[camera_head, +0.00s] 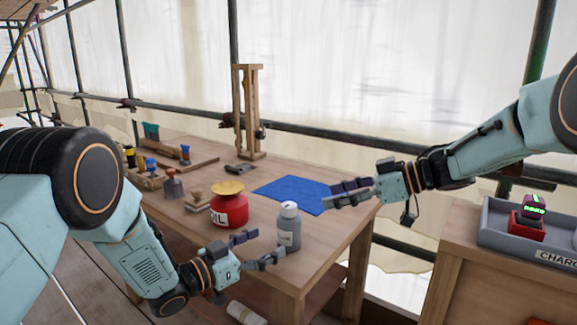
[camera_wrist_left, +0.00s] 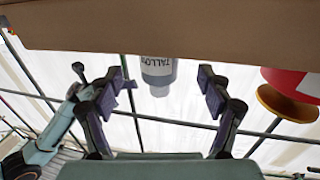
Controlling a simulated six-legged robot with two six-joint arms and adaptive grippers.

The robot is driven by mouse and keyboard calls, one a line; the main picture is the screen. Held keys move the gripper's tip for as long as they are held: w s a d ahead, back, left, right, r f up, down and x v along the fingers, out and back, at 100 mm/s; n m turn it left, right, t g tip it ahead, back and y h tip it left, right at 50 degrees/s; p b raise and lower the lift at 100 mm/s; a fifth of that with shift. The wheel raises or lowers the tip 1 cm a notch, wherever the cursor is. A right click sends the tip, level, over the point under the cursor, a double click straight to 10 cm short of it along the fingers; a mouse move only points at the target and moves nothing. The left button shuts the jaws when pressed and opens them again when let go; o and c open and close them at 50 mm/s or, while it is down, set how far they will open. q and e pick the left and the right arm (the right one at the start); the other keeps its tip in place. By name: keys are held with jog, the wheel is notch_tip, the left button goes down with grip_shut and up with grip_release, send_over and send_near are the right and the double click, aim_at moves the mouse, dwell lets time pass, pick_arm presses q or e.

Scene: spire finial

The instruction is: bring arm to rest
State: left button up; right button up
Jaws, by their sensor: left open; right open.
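My left gripper (camera_head: 262,248) is open and empty at the table's front edge, its fingers pointing right. In the left wrist view its two fingers (camera_wrist_left: 165,85) stand apart, with a grey bottle (camera_wrist_left: 158,68) seen upside down in the gap beyond them. The grey bottle (camera_head: 288,228) with a white cap stands upright on the table (camera_head: 330,240), just behind the left gripper. My right gripper (camera_head: 338,194) is open and empty, pointing left by the right edge of a blue cloth (camera_head: 292,192). I cannot tell its exact height above the table.
A red oil pot (camera_head: 230,210) with a yellow top stands left of the bottle. Stamps, brushes and a wooden tower (camera_head: 248,112) stand further back. A charger tray (camera_head: 540,240) sits on a cabinet at right. A white roll (camera_head: 243,312) lies below the table's front edge.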

aim_at(280, 236)
pick_arm(q)
jog(key=v, duration=0.5)
jog(key=x, duration=1.2)
jog(key=shift+w+d, duration=0.1)
jog(key=shift+d, duration=0.2)
jog(key=shift+a, duration=0.15)
pick_arm(e)
jog(key=x, duration=1.2)
jog(key=shift+a, duration=0.1)
jog(key=shift+r+m+t, duration=0.1)
jog(key=shift+m+t, duration=0.3)
jog(key=shift+s+m+t+h, duration=0.1)
jog(key=shift+m+t+h, duration=0.3)
jog(key=shift+m+t, duration=0.3)
jog(key=shift+m+t+h, duration=0.6)
jog(key=shift+m+t, duration=0.1)
jog(key=shift+v, duration=2.35)
jog(key=shift+d, duration=0.25)
